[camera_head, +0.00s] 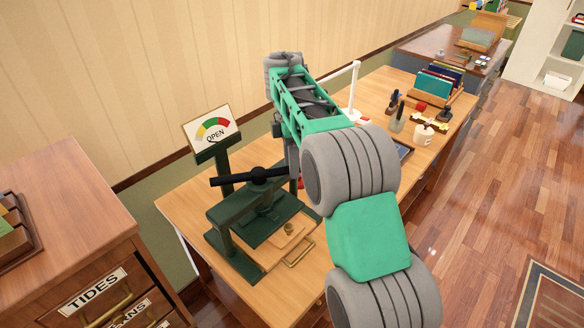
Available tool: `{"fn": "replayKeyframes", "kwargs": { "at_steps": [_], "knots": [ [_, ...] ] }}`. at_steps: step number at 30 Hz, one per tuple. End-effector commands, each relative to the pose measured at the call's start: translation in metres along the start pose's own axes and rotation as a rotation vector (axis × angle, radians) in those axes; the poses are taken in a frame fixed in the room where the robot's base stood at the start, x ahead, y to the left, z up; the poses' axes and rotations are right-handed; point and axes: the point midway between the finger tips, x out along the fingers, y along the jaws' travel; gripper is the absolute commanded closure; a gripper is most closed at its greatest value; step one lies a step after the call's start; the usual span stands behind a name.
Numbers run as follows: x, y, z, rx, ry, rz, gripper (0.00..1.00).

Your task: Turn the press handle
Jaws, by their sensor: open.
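The press (232,222) is a dark green frame on the wooden desk. Its handle (232,179) is a black horizontal bar with a thick grip at the left end and a hub in the middle. My gripper (295,172) is at the bar's right end, mostly hidden behind my own green and grey arm. I take it as open; whether it touches the bar cannot be seen.
A wooden cabinet (65,215) with a drawer labelled TIDES stands at left. The wall is close behind. Open floor (480,190) lies right.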

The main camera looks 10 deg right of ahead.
Motion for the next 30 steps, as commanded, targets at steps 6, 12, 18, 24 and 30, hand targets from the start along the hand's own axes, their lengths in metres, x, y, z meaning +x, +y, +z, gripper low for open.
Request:
{"fn": "replayKeyframes", "kwargs": {
  "at_steps": [6,12,18,24,30],
  "knots": [
    [-0.0012,-0.0002,-0.0001,0.0,0.0,0.0,0.63],
    [-0.0011,-0.0002,-0.0002,-0.001,0.0,0.0,0.79],
    [-0.0011,-0.0001,-0.0003,-0.001,0.0,0.0,0.95],
    [-0.001,-0.0001,-0.0003,-0.001,0.0,0.0,1.0],
    [-0.001,-0.0001,-0.0003,-0.001,0.0,0.0,1.0]
  ]
}}
